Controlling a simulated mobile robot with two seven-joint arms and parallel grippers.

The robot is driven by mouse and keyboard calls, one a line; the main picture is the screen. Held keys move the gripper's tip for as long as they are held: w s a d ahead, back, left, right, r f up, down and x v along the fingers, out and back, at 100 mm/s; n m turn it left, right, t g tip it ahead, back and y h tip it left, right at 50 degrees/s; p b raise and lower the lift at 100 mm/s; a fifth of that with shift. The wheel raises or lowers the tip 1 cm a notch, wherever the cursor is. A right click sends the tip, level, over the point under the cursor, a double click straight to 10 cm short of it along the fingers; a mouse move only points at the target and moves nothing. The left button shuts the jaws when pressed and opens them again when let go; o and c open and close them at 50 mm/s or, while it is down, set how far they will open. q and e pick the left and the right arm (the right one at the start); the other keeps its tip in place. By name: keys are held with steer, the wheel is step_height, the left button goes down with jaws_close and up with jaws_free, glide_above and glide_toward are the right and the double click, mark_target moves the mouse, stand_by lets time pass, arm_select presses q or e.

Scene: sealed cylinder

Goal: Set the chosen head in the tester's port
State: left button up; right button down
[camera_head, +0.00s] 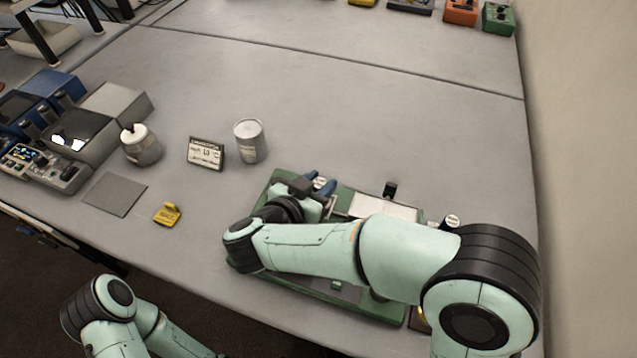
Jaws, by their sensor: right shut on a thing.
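My right gripper (322,188) reaches over the far left part of a green tray-like unit (243,222). Its blue fingertips are shut on a small white-topped piece (320,183), probably a head, mostly hidden by the fingers. I cannot tell whether this piece touches the unit. The unit has a pale panel (375,207) and a small dark upright part (390,190) at its far edge. Another white-topped piece (452,221) stands at its right end. My right arm covers much of the unit, and no port can be made out. My left gripper is out of view.
A grey pad (114,194) and yellow piece (168,214) lie nearer. Grey instruments (70,140) fill the far left. The table's middle back is clear.

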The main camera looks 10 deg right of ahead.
steer(key=c, duration=0.7)
jaws_free()
steer(key=shift+f, duration=0.15)
steer(key=shift+c, duration=0.2)
steer(key=shift+r, duration=0.2)
steer(key=p+v, duration=0.1)
steer(key=v, duration=1.1)
